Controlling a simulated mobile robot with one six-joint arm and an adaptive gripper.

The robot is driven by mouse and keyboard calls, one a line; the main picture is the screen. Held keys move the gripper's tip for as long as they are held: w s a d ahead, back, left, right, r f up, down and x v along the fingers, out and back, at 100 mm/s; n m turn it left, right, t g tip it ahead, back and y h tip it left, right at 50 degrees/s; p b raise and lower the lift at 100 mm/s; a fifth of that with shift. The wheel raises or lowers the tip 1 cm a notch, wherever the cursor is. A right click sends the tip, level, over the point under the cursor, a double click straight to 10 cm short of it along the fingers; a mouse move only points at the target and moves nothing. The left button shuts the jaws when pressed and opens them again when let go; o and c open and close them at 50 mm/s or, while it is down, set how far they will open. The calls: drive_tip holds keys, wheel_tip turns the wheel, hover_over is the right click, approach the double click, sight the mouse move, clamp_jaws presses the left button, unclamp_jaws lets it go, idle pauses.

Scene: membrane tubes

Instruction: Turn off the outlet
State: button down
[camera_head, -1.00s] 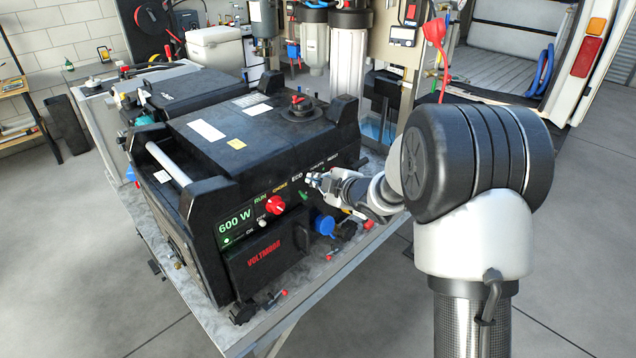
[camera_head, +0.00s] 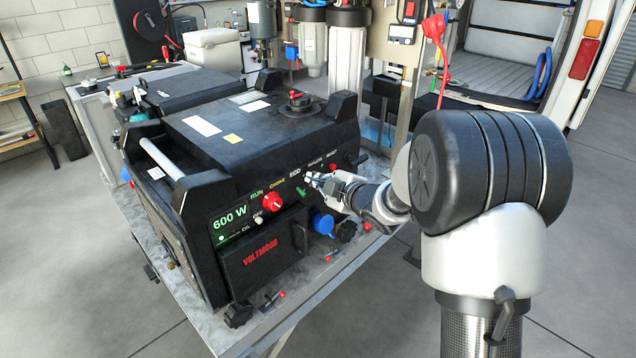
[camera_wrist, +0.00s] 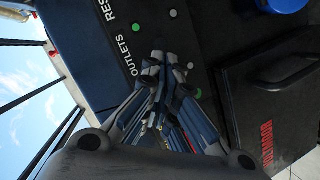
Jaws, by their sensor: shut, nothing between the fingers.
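The black generator (camera_head: 260,140) stands on the workbench, its front panel showing a 600 W display, a red knob (camera_head: 272,202) and labels including RUN, CHOKE, ECO, OUTLETS and RESET. In the wrist view, the OUTLETS label (camera_wrist: 129,55) is beside my fingertips, with green lights (camera_wrist: 136,28) and small white round parts nearby. My gripper (camera_head: 311,179) is shut and empty at the panel, just below the labels. In the wrist view, my gripper (camera_wrist: 165,62) covers the panel area next to OUTLETS. The outlet control itself is hidden, and I cannot tell whether the fingertips touch it.
A blue round cap (camera_head: 323,223) and a black knob (camera_head: 346,230) sit low on the panel. A black cover (camera_head: 262,252) with red lettering projects at the front left. Filter cylinders (camera_head: 347,60) stand behind the generator. Open floor lies in front.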

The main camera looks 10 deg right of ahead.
drive_tip(key=shift+s+d+f+b, duration=0.2)
drive_tip(key=shift+f+b, duration=0.4)
drive_tip(key=shift+b, duration=0.3)
drive_tip(key=shift+f+b, duration=0.25)
drive_tip(key=shift+b, duration=0.05)
drive_tip(key=shift+r+p, duration=0.55)
drive_tip(key=shift+r, duration=0.3)
